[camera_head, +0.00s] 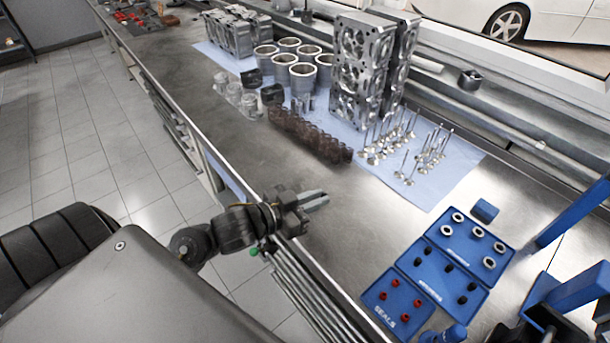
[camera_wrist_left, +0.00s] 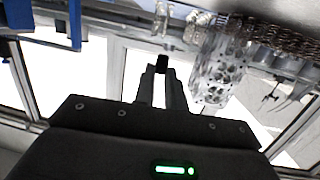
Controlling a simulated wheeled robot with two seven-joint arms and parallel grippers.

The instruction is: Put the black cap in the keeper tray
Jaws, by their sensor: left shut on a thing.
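My left gripper (camera_head: 318,199) is over the front edge of the steel bench, left of the blue trays. In the left wrist view its fingers (camera_wrist_left: 162,78) are shut on a small black cap (camera_wrist_left: 162,62) at their tips. The cap cannot be made out in the head view. The keeper tray appears to be the middle blue tray (camera_head: 428,290), holding several small black pieces; its label is too small to read surely. My right gripper is not identifiable in view.
The blue SEALS tray (camera_head: 377,299) with red pieces lies in front. Another blue tray (camera_head: 466,226) with pale rings lies behind. Upright valves (camera_head: 408,160), brown springs (camera_head: 308,135) and a tall cylinder head (camera_head: 358,65) stand farther back. Bare bench lies between gripper and trays.

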